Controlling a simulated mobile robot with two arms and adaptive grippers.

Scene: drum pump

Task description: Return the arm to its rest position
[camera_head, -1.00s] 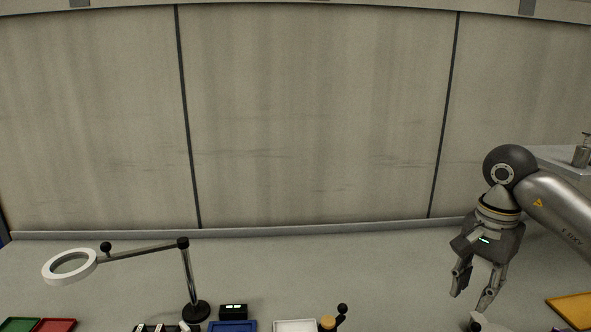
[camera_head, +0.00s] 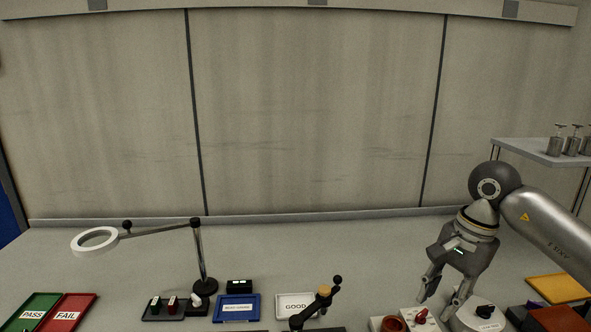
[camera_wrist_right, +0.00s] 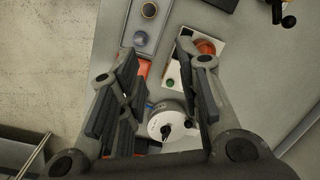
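My right gripper (camera_head: 443,296) is on the right side of the head view, pointing down above the bench. Its two fingers are apart with nothing between the tips. It also shows in the right wrist view (camera_wrist_right: 160,95), where its fingers frame a white round device with a black knob (camera_wrist_right: 167,128) below. In the head view that device (camera_head: 484,318) is just right of the fingertips; I cannot tell whether they touch it. A white box with a red switch (camera_head: 420,318) stands beneath the fingers. My left gripper is not in view.
A magnifier lamp (camera_head: 203,265), green PASS tray (camera_head: 33,312), red FAIL tray (camera_head: 68,312), blue tray (camera_head: 236,308) and white GOOD tray (camera_head: 296,304) line the front. A raised shelf with metal dispensers (camera_head: 555,146) stands at right. The bench's back middle is clear.

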